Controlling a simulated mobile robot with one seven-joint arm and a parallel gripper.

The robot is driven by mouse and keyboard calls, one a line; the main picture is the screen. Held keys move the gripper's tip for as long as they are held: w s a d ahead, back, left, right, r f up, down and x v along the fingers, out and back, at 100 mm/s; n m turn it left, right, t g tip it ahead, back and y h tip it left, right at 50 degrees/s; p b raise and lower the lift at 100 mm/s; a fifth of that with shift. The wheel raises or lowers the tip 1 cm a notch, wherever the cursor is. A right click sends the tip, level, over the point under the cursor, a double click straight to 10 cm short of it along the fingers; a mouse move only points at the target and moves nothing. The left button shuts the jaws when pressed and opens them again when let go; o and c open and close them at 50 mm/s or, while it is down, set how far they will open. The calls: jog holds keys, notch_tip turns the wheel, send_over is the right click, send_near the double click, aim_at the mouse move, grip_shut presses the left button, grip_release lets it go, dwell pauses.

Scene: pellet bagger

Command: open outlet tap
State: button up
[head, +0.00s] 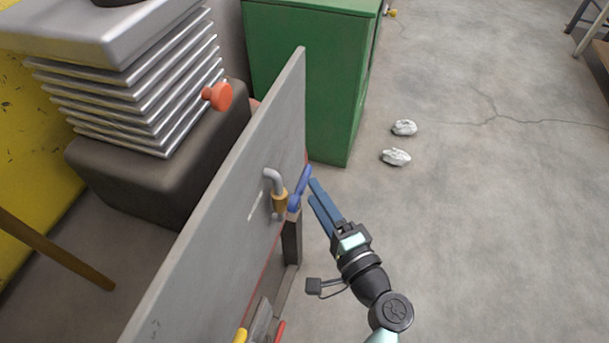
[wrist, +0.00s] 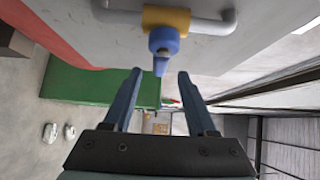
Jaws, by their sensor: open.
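The outlet tap has a blue lever (head: 301,187), a brass body (head: 280,201) and a bent grey pipe (head: 272,177) on the upright grey panel (head: 230,215). In the head view the lever slants up to the right. In the wrist view the blue lever (wrist: 163,42) points down from the brass body (wrist: 166,17), towards the gap between my fingers. My gripper (head: 314,190) is open, with its blue fingertips just right of the lever. In the wrist view my gripper (wrist: 160,74) looks empty, and the lever's end is near the fingertips. I cannot tell whether they touch.
A green cabinet (head: 308,75) stands behind the panel's far end. An orange-red knob (head: 218,95) sticks out by the ribbed metal stack (head: 145,95) on the left. Two crumpled white pieces (head: 397,157) lie on the floor. The floor to the right is mostly clear.

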aim_at(304, 179)
jog(key=shift+x, duration=2.8)
grip_shut()
